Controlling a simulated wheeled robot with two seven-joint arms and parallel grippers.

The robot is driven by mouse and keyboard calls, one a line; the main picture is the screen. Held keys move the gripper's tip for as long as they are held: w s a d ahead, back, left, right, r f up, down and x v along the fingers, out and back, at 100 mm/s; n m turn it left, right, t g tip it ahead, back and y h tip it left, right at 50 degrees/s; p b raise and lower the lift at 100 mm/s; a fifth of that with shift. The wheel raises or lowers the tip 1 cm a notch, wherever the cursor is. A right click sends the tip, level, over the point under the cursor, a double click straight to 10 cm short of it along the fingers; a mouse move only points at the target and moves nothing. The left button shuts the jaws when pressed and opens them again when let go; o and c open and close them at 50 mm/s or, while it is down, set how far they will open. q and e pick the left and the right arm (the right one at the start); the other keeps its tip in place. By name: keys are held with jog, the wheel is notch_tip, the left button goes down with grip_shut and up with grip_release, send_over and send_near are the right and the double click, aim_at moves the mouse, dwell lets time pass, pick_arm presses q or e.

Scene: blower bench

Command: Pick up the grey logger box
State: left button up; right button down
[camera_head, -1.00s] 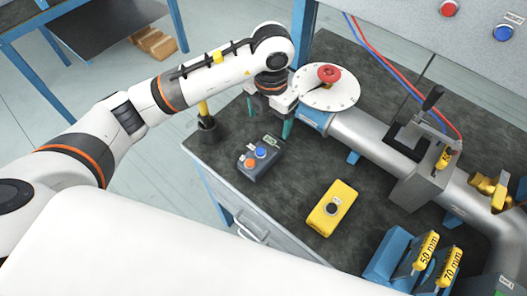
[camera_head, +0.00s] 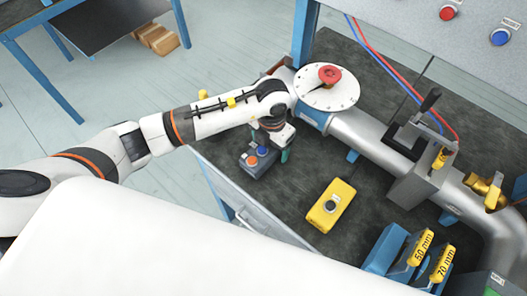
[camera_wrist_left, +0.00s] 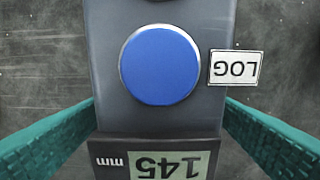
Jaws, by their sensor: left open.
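The grey logger box (camera_head: 258,166), with a blue and an orange button on top, stands on the dark bench mat near its left edge. My left gripper (camera_head: 269,147) is over it, its arm coming in from the left and hiding part of the box. In the left wrist view the box (camera_wrist_left: 205,40) shows its blue button, a LOG label and a display reading 145 mm. There the teal fingers of the left gripper (camera_wrist_left: 160,108) are open, one on each side of the box. Contact cannot be told. My right gripper is not in view.
A yellow box (camera_head: 331,206) with a dark button lies to the right on the mat (camera_head: 299,183). The metal duct (camera_head: 365,134) and its round flange (camera_head: 326,88) with a red knob stand behind. Blue blocks with yellow tagged gauges (camera_head: 422,248) stand at the front right.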

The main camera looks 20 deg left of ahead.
pick_arm(q)
jog(key=shift+c, duration=0.2)
jog(key=c, duration=0.8)
jog(key=shift+r, duration=0.1)
notch_tip(320, 180, up, 10)
jog(key=shift+b, duration=0.55)
jog(key=shift+f+b, duration=4.25)
jog(key=shift+f, duration=0.8)
dwell(0.9)
